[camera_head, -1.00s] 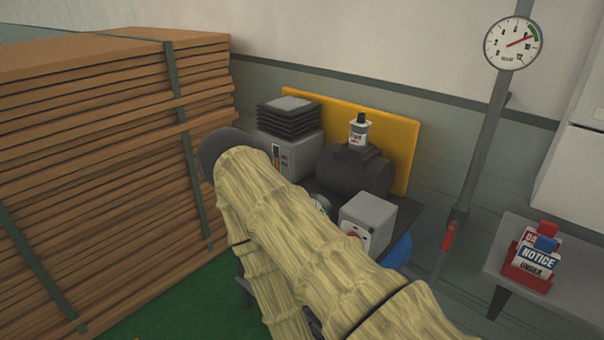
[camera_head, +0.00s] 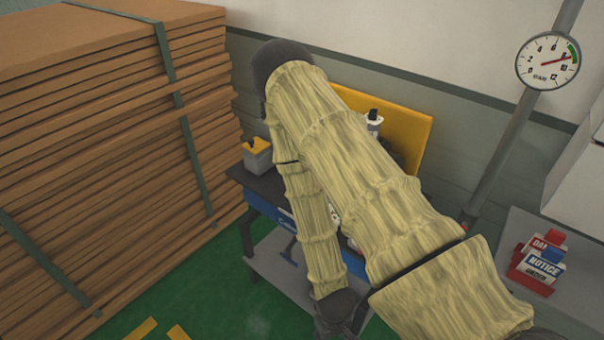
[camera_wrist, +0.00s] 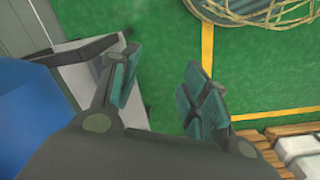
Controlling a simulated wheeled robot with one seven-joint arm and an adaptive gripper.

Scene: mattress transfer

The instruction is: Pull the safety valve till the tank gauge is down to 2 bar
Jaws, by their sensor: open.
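The round white gauge (camera_head: 548,60) hangs on the grey pipe at the upper right of the head view. Its red needle points right and slightly up, close to the green band and well past the low figures. The tank and its safety valve are hidden or cannot be made out behind my arm. In the wrist view my gripper (camera_wrist: 162,88) is open, with two teal-padded fingers spread above the green floor and nothing between them.
A tall stack of brown boards (camera_head: 100,140) fills the left. A blue-edged workbench (camera_head: 262,203) holds a yellow-topped grey box (camera_head: 257,156). A yellow panel (camera_head: 412,130) stands behind. A notice holder (camera_head: 538,262) sits on the right-hand shelf.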

